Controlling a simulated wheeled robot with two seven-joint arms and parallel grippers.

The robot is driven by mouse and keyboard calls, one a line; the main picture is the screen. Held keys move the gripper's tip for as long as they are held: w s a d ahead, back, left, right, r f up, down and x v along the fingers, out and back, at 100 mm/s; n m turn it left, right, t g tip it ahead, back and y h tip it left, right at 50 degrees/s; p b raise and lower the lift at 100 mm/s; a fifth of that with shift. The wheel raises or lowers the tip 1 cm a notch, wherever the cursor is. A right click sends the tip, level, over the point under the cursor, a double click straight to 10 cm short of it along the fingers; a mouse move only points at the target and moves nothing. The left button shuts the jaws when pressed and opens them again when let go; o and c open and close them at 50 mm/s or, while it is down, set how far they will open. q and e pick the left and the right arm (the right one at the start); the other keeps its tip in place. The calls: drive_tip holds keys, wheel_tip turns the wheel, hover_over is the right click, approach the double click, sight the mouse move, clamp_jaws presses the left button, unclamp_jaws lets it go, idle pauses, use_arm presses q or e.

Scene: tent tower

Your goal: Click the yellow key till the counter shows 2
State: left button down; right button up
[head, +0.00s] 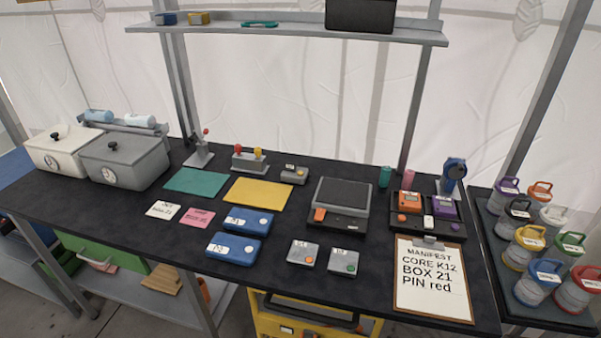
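A small grey device (294,174) with a dark patch and a small yellowish part on top stands at the back middle of the black table. It looks like the counter with its key, but it is too small to be sure, and no digit on it can be read. To its left, a grey stand (249,161) carries one red and one yellow knob (257,153). Neither of my grippers is in view, and nothing touches these things.
A yellow mat (258,192) and a dark-topped device (342,204) lie in front of the small grey device. Grey boxes with an orange button (303,253) and a green button (343,261) sit nearer. A shelf (285,30) hangs above the back edge.

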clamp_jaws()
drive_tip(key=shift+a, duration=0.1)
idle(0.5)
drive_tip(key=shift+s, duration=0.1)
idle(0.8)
